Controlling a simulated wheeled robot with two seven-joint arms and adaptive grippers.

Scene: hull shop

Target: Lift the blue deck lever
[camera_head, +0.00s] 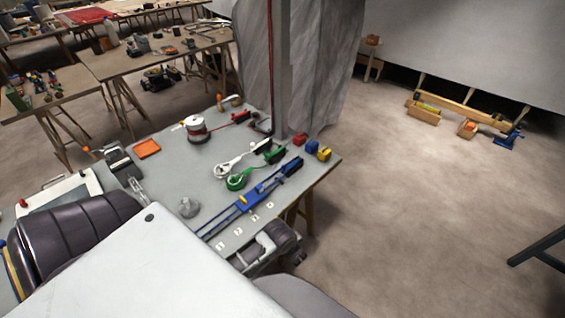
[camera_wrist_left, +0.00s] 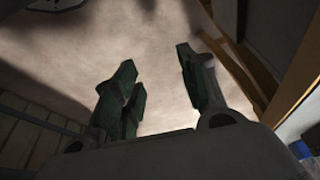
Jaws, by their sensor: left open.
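The blue deck lever (camera_head: 292,166) lies on the grey workbench (camera_head: 165,180), near its right edge. It is a dark, blue-topped piece at the far end of a long blue rail fitting (camera_head: 252,199). It looks lowered, though it is too small to be sure. My left gripper (camera_head: 266,247) is at the bench's near edge, below and left of the lever and apart from it. In the left wrist view the gripper (camera_wrist_left: 163,88) shows its dark fingers spread, with nothing between them and bare floor beyond. My right gripper is not in view.
Small red, blue and yellow blocks (camera_head: 324,153) sit at the right edge. A grey post (camera_head: 281,75) rises behind. Wooden legs (camera_wrist_left: 235,70) show close to the left gripper.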

